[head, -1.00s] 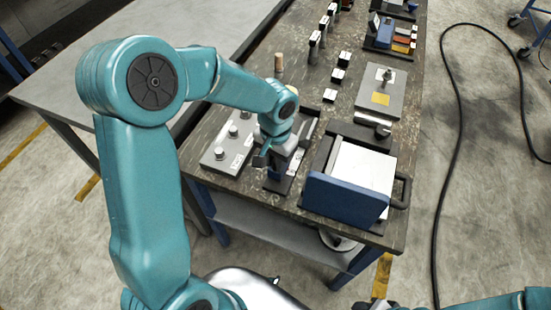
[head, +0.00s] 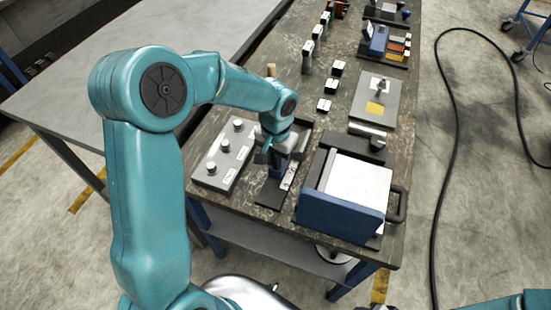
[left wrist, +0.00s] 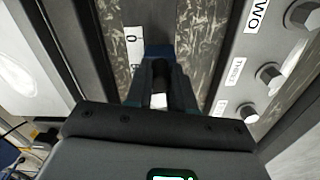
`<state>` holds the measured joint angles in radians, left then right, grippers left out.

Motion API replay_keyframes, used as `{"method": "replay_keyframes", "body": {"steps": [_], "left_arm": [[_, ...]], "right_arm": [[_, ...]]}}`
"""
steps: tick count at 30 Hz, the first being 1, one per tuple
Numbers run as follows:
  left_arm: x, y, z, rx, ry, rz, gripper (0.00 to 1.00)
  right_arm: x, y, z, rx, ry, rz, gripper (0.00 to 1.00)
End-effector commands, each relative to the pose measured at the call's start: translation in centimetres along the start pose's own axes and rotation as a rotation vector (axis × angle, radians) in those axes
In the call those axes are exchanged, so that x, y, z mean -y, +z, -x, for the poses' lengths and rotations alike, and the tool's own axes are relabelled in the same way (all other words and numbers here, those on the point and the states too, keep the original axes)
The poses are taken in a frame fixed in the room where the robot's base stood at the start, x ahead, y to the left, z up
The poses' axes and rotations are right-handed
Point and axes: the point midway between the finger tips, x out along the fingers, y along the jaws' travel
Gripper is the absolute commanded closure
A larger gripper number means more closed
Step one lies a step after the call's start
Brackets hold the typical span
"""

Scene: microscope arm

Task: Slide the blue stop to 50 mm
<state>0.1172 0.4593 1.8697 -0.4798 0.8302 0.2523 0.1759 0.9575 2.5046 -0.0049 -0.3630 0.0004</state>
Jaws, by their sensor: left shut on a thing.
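The blue stop (left wrist: 160,52) shows between my gripper's fingers in the left wrist view, over a dark rail. My left gripper (left wrist: 160,85) is shut on it. In the head view, my left gripper (head: 272,152) reaches down onto the rail (head: 268,197), and the stop is mostly hidden under it. A white scale strip (head: 288,176) lies along the rail. In the left wrist view, a 0 shows on the scale (left wrist: 133,44) just left of the stop; the other marks are hidden or too small to read. My right gripper is out of view.
A grey panel with knobs (head: 222,163) stands close on the left of the rail. A blue-fronted box with a white top (head: 340,205) stands close on the right. Small black-and-white blocks (head: 331,86) and a grey plate (head: 375,98) lie farther back.

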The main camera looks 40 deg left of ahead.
Motion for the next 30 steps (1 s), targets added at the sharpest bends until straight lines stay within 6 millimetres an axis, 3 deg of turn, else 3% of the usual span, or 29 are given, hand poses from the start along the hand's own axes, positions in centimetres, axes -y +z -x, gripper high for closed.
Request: {"method": "replay_keyframes", "body": {"steps": [3,4,6,17,20,30], "left_arm": [[-0.1,0.1,0.0,-0.002,0.001,0.0,1.0],[-0.1,0.1,0.0,-0.002,0.001,0.0,0.67],[-0.1,0.2,0.0,-0.001,0.001,0.0,0.52],[0.0,0.0,0.6,-0.003,0.0,0.0,0.52],[0.0,-0.1,2.1,-0.007,-0.001,0.0,0.52],[-0.1,-0.1,11.1,-0.008,0.001,-0.001,0.52]], "right_arm": [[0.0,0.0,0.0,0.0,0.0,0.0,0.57],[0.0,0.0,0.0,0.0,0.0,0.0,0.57],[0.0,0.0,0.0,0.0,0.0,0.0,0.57],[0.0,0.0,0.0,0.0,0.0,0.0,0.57],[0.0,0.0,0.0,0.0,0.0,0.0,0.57],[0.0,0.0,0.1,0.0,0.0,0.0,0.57]]}}
